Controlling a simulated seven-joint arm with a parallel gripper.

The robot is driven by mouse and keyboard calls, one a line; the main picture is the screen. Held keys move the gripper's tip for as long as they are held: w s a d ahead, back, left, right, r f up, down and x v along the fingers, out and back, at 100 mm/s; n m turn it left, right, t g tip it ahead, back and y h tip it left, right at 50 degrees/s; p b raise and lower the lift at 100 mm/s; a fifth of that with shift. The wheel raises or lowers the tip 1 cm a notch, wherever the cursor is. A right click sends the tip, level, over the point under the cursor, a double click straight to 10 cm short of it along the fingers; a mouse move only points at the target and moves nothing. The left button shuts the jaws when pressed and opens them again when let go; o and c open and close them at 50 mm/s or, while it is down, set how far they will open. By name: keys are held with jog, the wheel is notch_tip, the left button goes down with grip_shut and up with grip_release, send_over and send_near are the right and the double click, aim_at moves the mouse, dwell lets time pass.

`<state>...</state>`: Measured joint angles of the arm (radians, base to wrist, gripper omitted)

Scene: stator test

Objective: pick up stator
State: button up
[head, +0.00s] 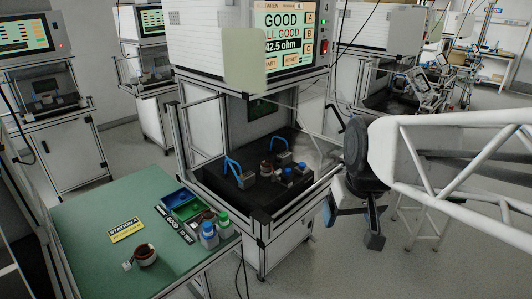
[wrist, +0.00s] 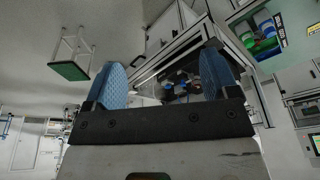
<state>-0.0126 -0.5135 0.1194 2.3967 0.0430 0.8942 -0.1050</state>
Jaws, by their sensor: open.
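A stator (head: 146,256), a small ring with copper-brown windings and a pale rim, lies on the green table at the lower left of the head view. Another brownish ring-like part, seemingly a stator (head: 266,168), sits in the black test station. My gripper (head: 352,226) hangs to the right of the test station, well away from the table. It also shows in the wrist view (wrist: 164,78), with two blue-padded fingers spread apart and nothing between them. I cannot make out a stator in the wrist view.
The green table (head: 85,232) holds a yellow label (head: 127,230), a blue bin (head: 175,199), a green bin (head: 188,211) and capped bottles (head: 209,235). The framed test station (head: 222,188), with blue-handled clamps and a screen above, stands between my gripper and the table.

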jog(key=w+a+n, duration=0.2)
jog(key=w+a, duration=0.1)
jog(key=w, duration=1)
jog(key=n+y, duration=0.2)
jog(key=n, duration=0.2)
send_near(267, 164)
jog(key=shift+s+d+f+t, duration=0.1)
jog(key=shift+s+f+t, duration=0.1)
jog(key=shift+s, duration=0.35)
jog(key=shift+s+f+t, duration=0.1)
jog(key=shift+s+f, duration=0.1)
jog(key=shift+s, duration=0.4)
jog(key=shift+w+f+n, duration=0.15)
jog(key=shift+w+n, duration=0.05)
jog(key=shift+n, duration=0.1)
jog(key=shift+x, duration=1.25)
jog(key=shift+a+x, duration=0.15)
jog(key=shift+x, duration=1.15)
jog(key=shift+a+x, duration=0.15)
jog(key=shift+x, duration=1.2)
